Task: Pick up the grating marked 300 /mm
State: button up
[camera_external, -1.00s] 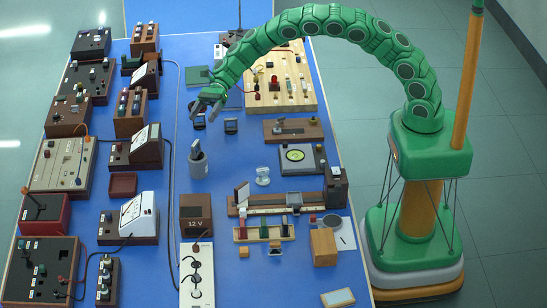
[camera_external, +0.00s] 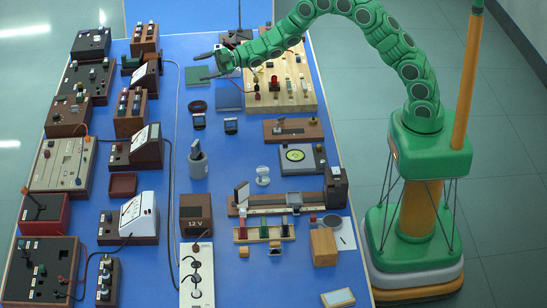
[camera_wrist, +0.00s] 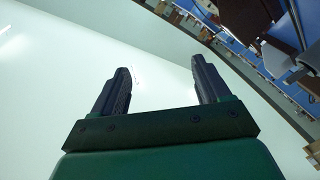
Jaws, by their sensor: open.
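Two small dark square-framed pieces stand on the blue bench, a left one (camera_external: 199,121) and a right one (camera_external: 231,126). They may be gratings, but no 300 /mm marking is readable on either. My gripper (camera_external: 203,66) is open and empty above the far part of the bench, beyond both pieces, with its fingers pointing left. In the wrist view my gripper (camera_wrist: 160,72) shows its two dark fingers spread, with nothing between them. That view looks past a pale surface, and neither framed piece can be made out there.
A dark ring (camera_external: 197,106) and a flat blue-grey plate (camera_external: 229,96) lie near the framed pieces. A green plate (camera_external: 199,76) lies below my gripper. A wooden pegboard (camera_external: 295,95) stands to the right, a grey cylindrical holder (camera_external: 197,163) nearer. Meters and boxes fill the left side.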

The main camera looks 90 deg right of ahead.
jog(key=s+d+f+m+h, duration=0.3)
jog(key=s+d+m+h, duration=0.1)
jog(key=m, duration=1.1)
jog(key=m+g, duration=0.3)
jog(key=m, duration=2.9)
send_over(233, 129)
jog(key=s+d, duration=0.1)
jog(key=s, duration=0.4)
notch_tip(233, 129, down, 7)
jog(key=shift+w+f, duration=0.15)
jog(key=shift+f, duration=1.6)
jog(key=shift+w+f, duration=0.1)
jog(key=shift+f, duration=1.65)
jog(key=shift+w+a+f, duration=0.1)
jog(key=shift+w+f, duration=0.25)
jog(key=shift+w, duration=0.2)
jog(key=shift+x, duration=1.9)
jog(key=c, duration=1.1)
